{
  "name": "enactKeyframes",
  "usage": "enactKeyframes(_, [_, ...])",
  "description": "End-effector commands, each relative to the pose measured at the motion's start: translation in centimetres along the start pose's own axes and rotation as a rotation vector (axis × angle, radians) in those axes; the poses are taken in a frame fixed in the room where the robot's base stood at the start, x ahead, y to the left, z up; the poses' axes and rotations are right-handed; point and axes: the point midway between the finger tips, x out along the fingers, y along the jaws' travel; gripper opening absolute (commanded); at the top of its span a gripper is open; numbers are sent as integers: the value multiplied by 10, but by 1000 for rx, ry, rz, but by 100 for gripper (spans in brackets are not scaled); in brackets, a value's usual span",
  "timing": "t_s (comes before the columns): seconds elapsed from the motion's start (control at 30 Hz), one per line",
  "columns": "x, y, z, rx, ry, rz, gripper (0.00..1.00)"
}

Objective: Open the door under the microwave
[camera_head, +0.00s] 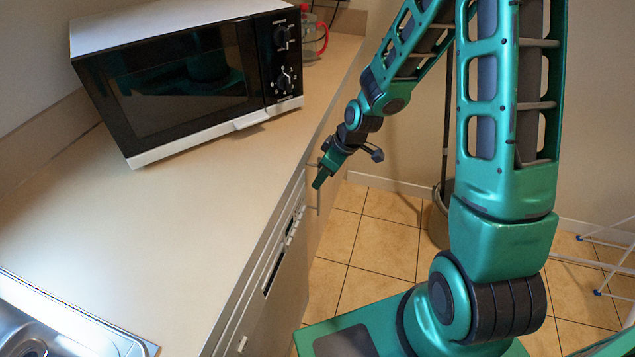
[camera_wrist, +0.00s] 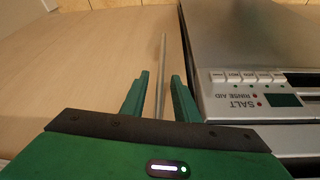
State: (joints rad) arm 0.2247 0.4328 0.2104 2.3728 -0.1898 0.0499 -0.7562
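The microwave (camera_head: 190,85) stands on the beige counter. Below its right end is a pale wooden door (camera_head: 314,232), seen at a steep angle in the head view and filling the left of the wrist view (camera_wrist: 90,60). A thin grey bar handle (camera_wrist: 163,55) runs along the door near its edge beside the dishwasher. My gripper (camera_head: 319,181) is at the counter's front edge by this door. In the wrist view its two green fingers (camera_wrist: 160,83) are apart, with the handle lying between them and gaps visible on both sides. The door looks shut.
A dishwasher (camera_head: 283,268) with a button panel (camera_wrist: 250,90) adjoins the door. The counter (camera_head: 150,235) overhangs the fronts, with a metal sink (camera_head: 60,330) at lower left. Tiled floor (camera_head: 365,245) is clear before the door. A white rack (camera_head: 610,265) stands at far right.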

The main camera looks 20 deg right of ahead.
Motion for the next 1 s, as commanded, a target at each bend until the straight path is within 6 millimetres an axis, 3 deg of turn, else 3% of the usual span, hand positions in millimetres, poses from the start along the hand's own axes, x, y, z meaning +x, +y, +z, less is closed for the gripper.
enactKeyframes(0.3, [30, 0, 0, 0, -1, 0, 28])
enactKeyframes(0.67, [32, 0, 0, 0, -1, 1, 28])
enactKeyframes(0.8, [32, 0, 0, 0, -1, 1, 0])
enactKeyframes(1.0, [32, 1, 0, 0, -1, 1, 0])
